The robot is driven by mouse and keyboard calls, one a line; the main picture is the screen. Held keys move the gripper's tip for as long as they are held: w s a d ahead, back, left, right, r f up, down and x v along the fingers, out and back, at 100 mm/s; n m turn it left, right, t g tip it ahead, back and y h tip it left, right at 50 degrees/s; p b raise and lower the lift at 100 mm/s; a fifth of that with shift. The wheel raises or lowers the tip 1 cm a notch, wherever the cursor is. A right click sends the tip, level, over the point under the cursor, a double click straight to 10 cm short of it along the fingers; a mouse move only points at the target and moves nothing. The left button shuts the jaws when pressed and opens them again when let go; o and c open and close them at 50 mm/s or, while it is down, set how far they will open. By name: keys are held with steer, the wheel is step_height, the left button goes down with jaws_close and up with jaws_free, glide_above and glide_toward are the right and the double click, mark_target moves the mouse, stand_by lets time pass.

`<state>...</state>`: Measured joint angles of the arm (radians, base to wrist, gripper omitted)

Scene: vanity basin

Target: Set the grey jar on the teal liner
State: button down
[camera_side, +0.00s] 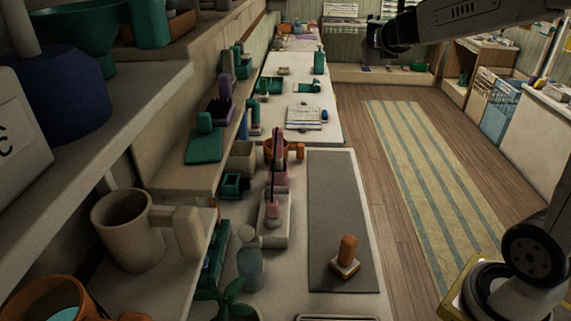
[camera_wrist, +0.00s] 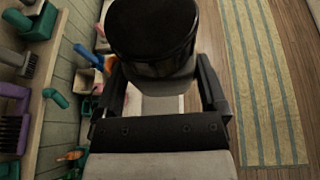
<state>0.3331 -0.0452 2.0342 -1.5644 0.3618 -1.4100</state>
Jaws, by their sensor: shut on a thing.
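The dark grey jar (camera_wrist: 152,38), a wide round cylinder, fills the top middle of the wrist view. My gripper (camera_wrist: 160,78) is shut on it, with one black finger on each side. In the side view my gripper (camera_side: 388,42) hangs at the upper right, raised and far from the counter's near end; the jar is too dark there to tell apart from it. A flat teal square (camera_side: 204,149), which looks like the liner, lies on the left ledge. A teal upright piece stands at its back edge. I cannot make out the liner in the wrist view.
A grey mat (camera_side: 338,190) on the counter carries an orange-handled block (camera_side: 345,258). A beige mug (camera_side: 130,228) stands on the near left shelf. Brushes (camera_side: 222,100) and teal items crowd the ledge around the teal square. The striped rug (camera_side: 425,165) lies on open floor.

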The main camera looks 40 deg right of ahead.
steer(key=shift+r, duration=0.5)
steer(key=w+a+n+t+y, duration=0.2)
steer(key=a+n+y, duration=1.25)
steer(key=a, duration=1.45)
steer(key=s+a+n+g+y, duration=0.3)
steer(key=s+a+y, duration=0.1)
steer(key=a, duration=0.3)
steer(key=shift+y, duration=0.25)
steer(key=shift+a+f, duration=0.2)
steer(key=shift+f, duration=1.05)
steer(key=shift+a+f, duration=0.2)
steer(key=shift+f, duration=1.05)
steer(key=w+a+f, duration=0.1)
steer(key=w+a, duration=0.2)
steer(key=w, duration=0.8)
steer(key=shift+w+a+f, duration=0.2)
steer(key=shift+a+f, duration=0.05)
